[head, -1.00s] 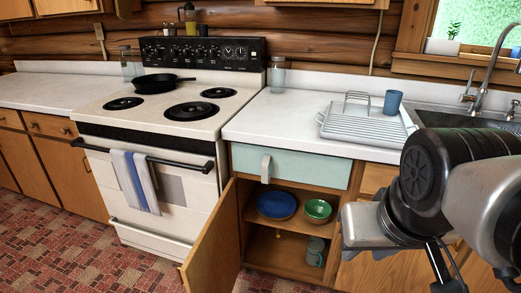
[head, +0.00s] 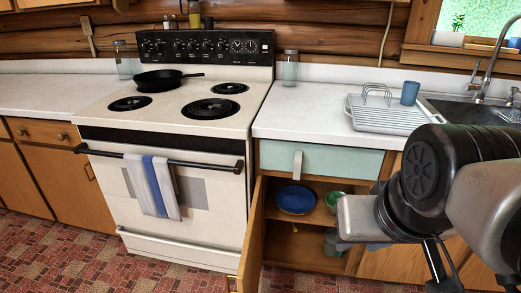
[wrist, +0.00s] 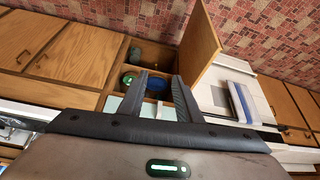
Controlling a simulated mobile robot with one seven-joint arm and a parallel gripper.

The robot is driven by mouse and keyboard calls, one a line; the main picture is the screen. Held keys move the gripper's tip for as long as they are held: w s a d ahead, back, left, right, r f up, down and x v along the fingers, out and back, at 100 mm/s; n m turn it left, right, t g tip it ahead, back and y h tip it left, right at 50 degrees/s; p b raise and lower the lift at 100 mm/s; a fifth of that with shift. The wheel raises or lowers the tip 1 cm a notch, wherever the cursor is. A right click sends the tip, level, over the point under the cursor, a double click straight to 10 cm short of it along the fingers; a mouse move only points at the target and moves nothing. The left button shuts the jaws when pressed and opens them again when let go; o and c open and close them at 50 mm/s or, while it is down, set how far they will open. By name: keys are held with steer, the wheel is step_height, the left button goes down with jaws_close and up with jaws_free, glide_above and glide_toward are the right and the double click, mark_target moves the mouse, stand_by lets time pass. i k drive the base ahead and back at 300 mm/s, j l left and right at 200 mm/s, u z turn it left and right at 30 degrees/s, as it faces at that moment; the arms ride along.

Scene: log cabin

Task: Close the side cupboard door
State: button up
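The wooden side cupboard door (head: 251,240) stands wide open beside the stove, under the pale green drawer front. It is seen nearly edge-on in the head view, with its lower end cut off by the frame. In the wrist view the door (wrist: 203,45) juts up to the right of the cupboard opening. My gripper (wrist: 165,83) shows two dark fingers spread apart with nothing between them, over the open cupboard and apart from the door. In the head view my arm is at the right, partly covering the cupboard's right side; the fingertips are hidden there.
The open cupboard holds a blue bowl (head: 296,199), a green bowl (head: 334,199) and a mug, partly hidden. The white stove (head: 180,190) with a towel (head: 153,187) stands left of the door. A dish rack (head: 385,115) sits on the counter. Floor is clear in front of the stove.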

mark_target(247, 278)
steer(key=j+z, duration=0.1)
steer(key=j, duration=0.5)
steer(key=j+z, duration=0.1)
steer(key=j, duration=0.45)
steer(key=k+j, duration=0.25)
steer(key=j, duration=0.25)
steer(key=z, duration=0.05)
